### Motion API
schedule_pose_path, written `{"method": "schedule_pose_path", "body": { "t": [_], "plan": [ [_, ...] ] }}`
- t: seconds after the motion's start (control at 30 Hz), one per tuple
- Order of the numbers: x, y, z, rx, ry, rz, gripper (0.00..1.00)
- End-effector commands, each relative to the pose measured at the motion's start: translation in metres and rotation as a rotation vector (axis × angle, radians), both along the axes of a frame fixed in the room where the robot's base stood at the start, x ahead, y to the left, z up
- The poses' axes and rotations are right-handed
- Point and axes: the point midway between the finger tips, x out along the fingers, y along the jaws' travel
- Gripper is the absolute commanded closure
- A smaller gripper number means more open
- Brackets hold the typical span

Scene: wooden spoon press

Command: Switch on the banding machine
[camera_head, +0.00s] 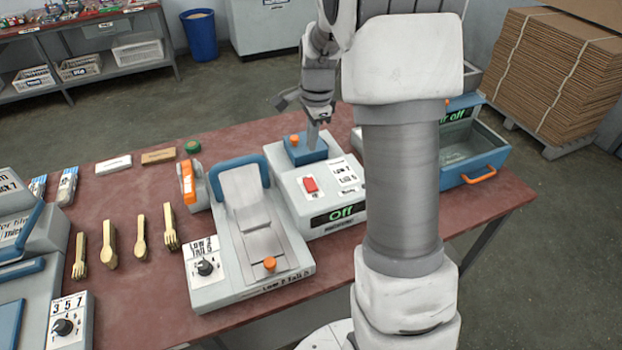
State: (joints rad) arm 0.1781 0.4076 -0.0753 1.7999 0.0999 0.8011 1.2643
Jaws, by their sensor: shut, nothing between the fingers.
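My gripper (317,117) is shut and points down at the back of a grey machine (312,222) with a red switch (310,184) and a display reading "Off" (341,212). A blue block (304,152) with an orange knob (294,140) sits on this machine's back part, just below my gripper. I cannot tell whether my gripper touches it. Another machine (460,150) at the right has a drawer with an orange handle (479,176) and a display ending in "off", partly hidden by my arm. No readable label tells which one is the banding machine.
A grey machine with a blue arch (239,161) and a dial (206,267) stands left of the red-switch machine. Bundles of wooden cutlery (139,238) lie on the red table (130,292). Another dial machine (63,325) is at the left edge. My arm blocks the right middle.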

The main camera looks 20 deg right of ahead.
Motion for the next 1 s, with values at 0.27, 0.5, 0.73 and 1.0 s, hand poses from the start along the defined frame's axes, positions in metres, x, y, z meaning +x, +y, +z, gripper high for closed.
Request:
{"method": "schedule_pose_path", "body": {
  "t": [0.27, 0.5, 0.73, 1.0],
  "plan": [
    [0.002, 0.001, 0.003, -0.009, -0.015, -0.001, 1.0],
    [0.002, 0.001, 0.002, -0.008, -0.014, -0.001, 1.0],
    [0.004, 0.002, -0.022, -0.006, -0.009, -0.001, 1.0],
    [0.013, 0.002, -0.079, -0.007, -0.008, -0.001, 1.0]
  ]
}}
